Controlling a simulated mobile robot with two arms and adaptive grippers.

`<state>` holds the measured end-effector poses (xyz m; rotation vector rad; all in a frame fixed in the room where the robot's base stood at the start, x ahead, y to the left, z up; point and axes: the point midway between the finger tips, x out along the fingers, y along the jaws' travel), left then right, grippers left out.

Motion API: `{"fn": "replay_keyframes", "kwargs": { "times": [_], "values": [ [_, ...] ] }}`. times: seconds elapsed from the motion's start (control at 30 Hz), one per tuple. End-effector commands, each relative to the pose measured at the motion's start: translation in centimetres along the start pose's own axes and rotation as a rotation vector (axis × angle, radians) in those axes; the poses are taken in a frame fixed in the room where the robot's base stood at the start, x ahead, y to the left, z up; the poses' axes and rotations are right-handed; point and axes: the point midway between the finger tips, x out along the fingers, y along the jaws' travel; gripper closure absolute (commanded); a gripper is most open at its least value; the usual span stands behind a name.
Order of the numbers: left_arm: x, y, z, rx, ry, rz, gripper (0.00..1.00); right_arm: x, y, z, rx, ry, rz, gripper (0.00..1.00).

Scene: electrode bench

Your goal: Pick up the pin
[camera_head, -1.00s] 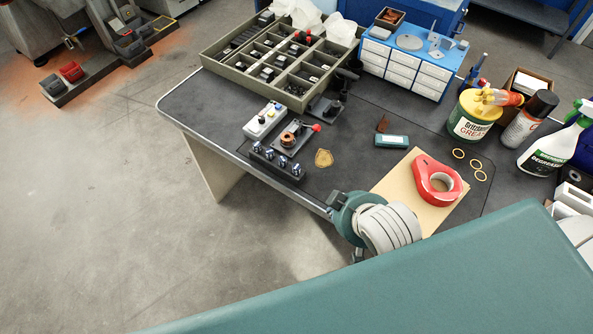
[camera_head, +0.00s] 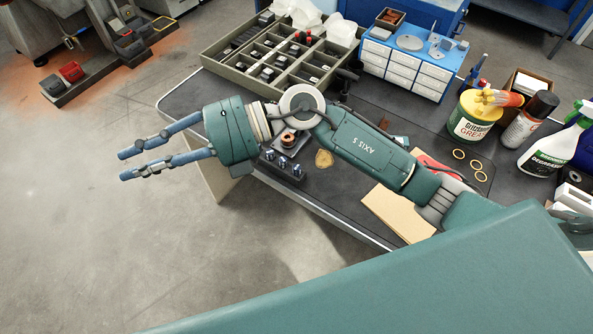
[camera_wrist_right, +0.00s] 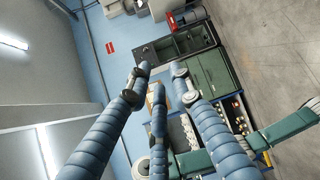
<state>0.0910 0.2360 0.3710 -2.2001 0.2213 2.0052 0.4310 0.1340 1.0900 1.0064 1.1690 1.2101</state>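I cannot pick out a pin for certain. A dark block (camera_head: 280,166) with several shiny metal posts (camera_head: 298,170) sits near the bench's front edge in the head view. A small device with a copper coil (camera_head: 288,138) stands just behind it, partly hidden by my right arm. My right gripper (camera_head: 124,166) is open and empty, its fingers pointing left past the bench edge, over the floor. In the right wrist view its blue fingers (camera_wrist_right: 160,76) are spread with nothing between them. My left gripper is not in view.
A divided tray (camera_head: 215,58) and a blue drawer unit (camera_head: 412,58) stand at the back of the bench. A grease tub (camera_head: 470,128) and spray bottles are at the right. A tan board (camera_head: 395,213) lies under my arm.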

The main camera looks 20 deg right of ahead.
Motion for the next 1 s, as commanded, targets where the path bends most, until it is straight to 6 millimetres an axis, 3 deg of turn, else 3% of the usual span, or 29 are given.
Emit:
{"fn": "replay_keyframes", "kwargs": {
  "times": [0.03, 0.1, 0.17, 0.23, 0.3, 0.4, 0.5, 0.63, 1.0],
  "values": [
    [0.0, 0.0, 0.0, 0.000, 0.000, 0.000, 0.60, -0.7, -3.5, -0.2, -0.046, 0.066, -0.163, 0.79],
    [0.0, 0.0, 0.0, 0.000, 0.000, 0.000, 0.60, -3.0, -8.6, -0.2, -0.082, 0.145, -0.402, 0.79],
    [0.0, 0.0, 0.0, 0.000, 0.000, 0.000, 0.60, -6.2, -12.6, 0.5, -0.094, 0.191, -0.611, 0.79],
    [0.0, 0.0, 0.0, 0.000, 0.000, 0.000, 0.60, -10.9, -16.0, 1.7, -0.090, 0.220, -0.842, 0.79],
    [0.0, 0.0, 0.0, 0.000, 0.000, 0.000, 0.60, -15.8, -18.2, 3.0, -0.069, 0.227, -1.046, 0.79],
    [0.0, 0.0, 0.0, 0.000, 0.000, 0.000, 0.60, -21.6, -19.3, 4.4, -0.029, 0.215, -1.265, 0.79],
    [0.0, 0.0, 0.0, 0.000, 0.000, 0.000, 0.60, -25.2, -19.5, 5.2, 0.005, 0.200, -1.394, 0.79],
    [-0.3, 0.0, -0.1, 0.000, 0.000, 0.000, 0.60, -26.7, -20.2, 5.2, 0.025, 0.194, -1.449, 0.79],
    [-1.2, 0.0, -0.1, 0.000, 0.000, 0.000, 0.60, -26.1, -24.8, 4.6, 0.021, 0.197, -1.446, 0.79]
  ]
}}
